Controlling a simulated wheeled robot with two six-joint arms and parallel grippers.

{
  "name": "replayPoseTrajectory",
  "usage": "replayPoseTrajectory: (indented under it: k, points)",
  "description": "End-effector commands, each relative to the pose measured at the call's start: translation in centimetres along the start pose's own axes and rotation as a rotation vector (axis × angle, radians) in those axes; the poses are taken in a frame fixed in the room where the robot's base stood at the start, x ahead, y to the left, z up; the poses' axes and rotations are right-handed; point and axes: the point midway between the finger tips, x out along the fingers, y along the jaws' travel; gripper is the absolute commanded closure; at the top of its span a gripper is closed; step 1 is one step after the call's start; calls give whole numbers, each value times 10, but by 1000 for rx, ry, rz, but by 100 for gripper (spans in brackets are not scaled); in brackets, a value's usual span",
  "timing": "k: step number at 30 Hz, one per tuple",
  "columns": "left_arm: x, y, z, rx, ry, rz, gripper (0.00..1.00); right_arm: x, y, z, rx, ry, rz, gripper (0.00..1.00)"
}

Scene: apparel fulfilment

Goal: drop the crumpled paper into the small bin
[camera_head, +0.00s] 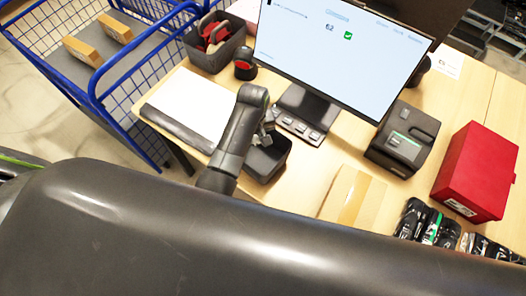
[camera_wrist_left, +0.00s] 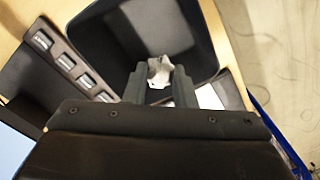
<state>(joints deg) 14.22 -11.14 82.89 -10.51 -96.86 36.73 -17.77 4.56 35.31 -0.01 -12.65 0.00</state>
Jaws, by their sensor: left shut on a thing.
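The crumpled paper (camera_wrist_left: 158,71) is a small whitish wad between the two dark fingers of my left gripper (camera_wrist_left: 159,86) in the left wrist view. The gripper is shut on it. The small bin (camera_wrist_left: 112,38) is black and open-topped, and in the wrist view the paper shows against its dark interior. In the head view the small bin (camera_head: 270,165) stands on the table, with my left gripper (camera_head: 266,128) above its far side. My arm hides part of the bin's left side. My right gripper is not in view.
A monitor (camera_head: 340,45) stands behind the bin, with a black keypad strip (camera_head: 299,129) at its foot. A cardboard box (camera_head: 352,196), a black printer (camera_head: 402,140) and a red box (camera_head: 476,172) are to the right. A blue wire cart (camera_head: 92,92) is at the left.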

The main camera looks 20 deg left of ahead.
Motion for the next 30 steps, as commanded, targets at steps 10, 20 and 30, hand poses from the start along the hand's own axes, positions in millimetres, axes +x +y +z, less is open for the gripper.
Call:
replayPoseTrajectory:
  k: [10,20,30]
  points:
    - [28,0,0,1,-1,0,97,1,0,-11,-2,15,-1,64]
    - [29,0,0,1,1,1,71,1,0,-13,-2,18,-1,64]
    - [28,0,0,1,0,1,51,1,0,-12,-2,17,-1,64]
